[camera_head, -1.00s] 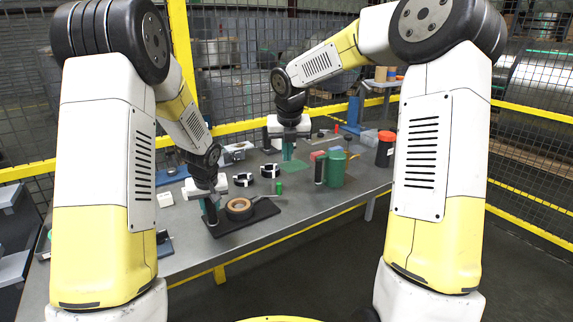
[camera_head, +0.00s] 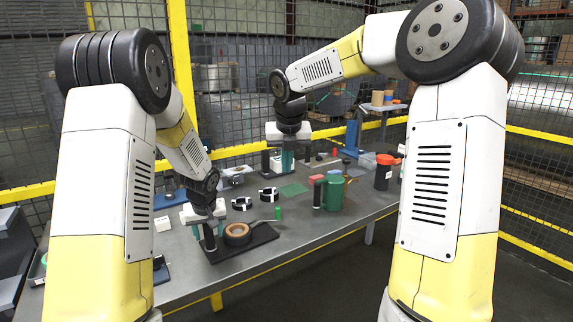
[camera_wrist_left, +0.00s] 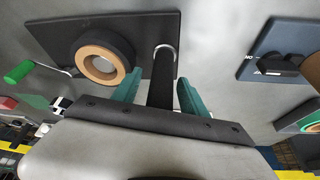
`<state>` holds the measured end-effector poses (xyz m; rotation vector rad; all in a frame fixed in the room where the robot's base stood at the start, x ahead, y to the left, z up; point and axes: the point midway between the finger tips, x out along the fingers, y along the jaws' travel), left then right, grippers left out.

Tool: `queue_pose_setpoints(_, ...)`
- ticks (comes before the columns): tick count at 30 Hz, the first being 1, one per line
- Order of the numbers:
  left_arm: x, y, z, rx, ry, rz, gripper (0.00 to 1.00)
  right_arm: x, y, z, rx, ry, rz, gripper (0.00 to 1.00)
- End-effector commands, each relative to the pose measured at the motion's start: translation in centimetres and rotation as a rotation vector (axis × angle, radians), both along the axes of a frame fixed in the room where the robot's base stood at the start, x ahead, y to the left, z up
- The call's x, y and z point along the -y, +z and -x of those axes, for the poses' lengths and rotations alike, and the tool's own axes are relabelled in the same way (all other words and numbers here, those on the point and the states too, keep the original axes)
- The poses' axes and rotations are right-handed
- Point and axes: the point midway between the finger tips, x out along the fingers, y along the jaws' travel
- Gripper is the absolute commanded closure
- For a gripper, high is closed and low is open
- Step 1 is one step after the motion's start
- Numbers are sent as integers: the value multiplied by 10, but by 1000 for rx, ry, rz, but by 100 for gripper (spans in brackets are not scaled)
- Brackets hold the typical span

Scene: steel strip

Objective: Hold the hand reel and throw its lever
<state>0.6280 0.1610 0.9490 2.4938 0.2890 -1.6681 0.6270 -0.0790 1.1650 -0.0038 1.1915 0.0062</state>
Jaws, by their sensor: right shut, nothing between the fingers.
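The hand reel is a black base plate (camera_head: 262,234) with a brown-and-black roll (camera_head: 237,231), an upright black post (camera_head: 210,240) and a lever with a green knob (camera_head: 278,213). In the left wrist view the roll (camera_wrist_left: 102,58), post (camera_wrist_left: 161,75) and green knob (camera_wrist_left: 18,72) also show. My left gripper (camera_head: 208,230) is over the plate, its teal fingers open on both sides of the post. Gaps show between post and fingers in the wrist view. My right gripper (camera_head: 288,162) is shut and empty, above the back of the bench, away from the reel.
A green canister (camera_head: 334,190) and a black jar with an orange lid (camera_head: 384,172) stand to the right. A green mat (camera_head: 293,189) lies flat.

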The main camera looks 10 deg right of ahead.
Motion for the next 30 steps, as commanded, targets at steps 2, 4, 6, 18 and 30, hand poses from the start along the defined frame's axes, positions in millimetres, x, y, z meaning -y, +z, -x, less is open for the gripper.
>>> queue_pose_setpoints(2, 0, 0, 0, 1, 0, 0, 49, 0, 0, 0, 0, 0, 0, 100)
queue_pose_setpoints(4, 0, 2, 0, 2, 0, 0, 49, 0, 0, 0, 0, 0, 0, 100)
queue_pose_setpoints(6, 0, 6, 1, 3, 1, 1, 49, 0, 0, 0, 0, 0, 0, 100)
queue_pose_setpoints(18, 8, 77, 29, 6, 0, 2, 49, 0, 0, 0, 0, 0, 0, 100)
queue_pose_setpoints(30, 9, 120, 52, 6, -5, 11, 49, 2, 5, 11, 4, -85, -24, 100)
